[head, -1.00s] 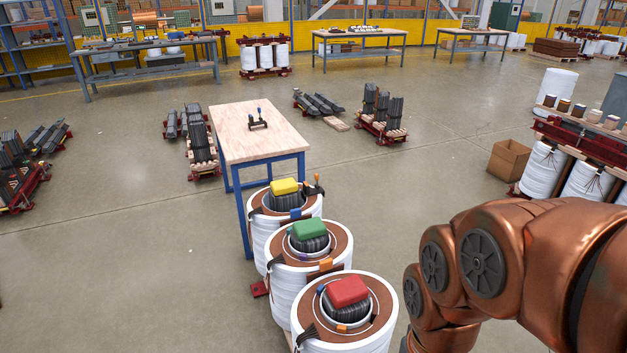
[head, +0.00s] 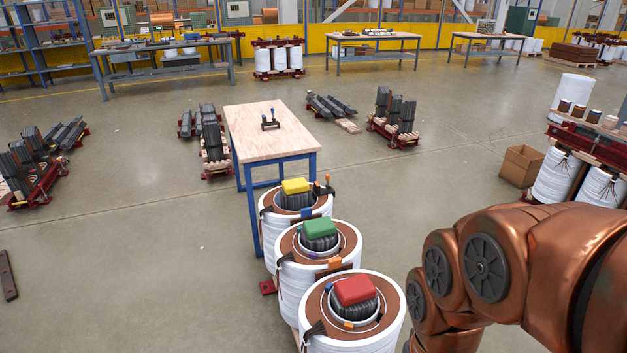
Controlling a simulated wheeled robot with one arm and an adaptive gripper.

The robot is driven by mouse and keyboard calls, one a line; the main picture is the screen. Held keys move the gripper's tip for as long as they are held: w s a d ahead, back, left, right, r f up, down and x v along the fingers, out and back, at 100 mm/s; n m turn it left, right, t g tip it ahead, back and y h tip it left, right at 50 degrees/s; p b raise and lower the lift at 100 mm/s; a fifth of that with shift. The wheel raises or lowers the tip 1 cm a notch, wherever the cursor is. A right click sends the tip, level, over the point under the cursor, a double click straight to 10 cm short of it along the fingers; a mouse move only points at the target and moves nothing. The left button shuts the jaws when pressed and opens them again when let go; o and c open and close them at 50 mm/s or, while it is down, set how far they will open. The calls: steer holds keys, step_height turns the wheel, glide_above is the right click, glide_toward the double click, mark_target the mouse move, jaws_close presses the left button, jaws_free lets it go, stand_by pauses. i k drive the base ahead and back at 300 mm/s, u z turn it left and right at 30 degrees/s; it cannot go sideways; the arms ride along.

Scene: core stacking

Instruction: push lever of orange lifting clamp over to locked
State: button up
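A small dark clamp with an orange lever tip (head: 327,180) stands at the right rim of the farthest coil stack, the one with the yellow block (head: 295,186). It is small in the picture, and I cannot tell its lever's exact position. Another dark clamp (head: 270,122) with a blue tip stands on the wooden-topped table (head: 250,145). My copper arm fills the lower right; my gripper is out of view.
Nearer in the same row are coils with a green block (head: 320,228) and a red block (head: 355,290). A cardboard box (head: 521,166) and a loaded rack (head: 590,150) stand at the right. Open floor (head: 130,270) lies to the left.

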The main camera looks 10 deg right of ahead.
mark_target(316, 191)
steer(key=u, duration=0.5)
steer(key=k, duration=0.55)
steer(key=u, duration=0.9)
steer(key=i, duration=1.6)
steer(key=z, duration=0.4)
steer(key=i, duration=1.8)
steer(key=z, duration=0.65)
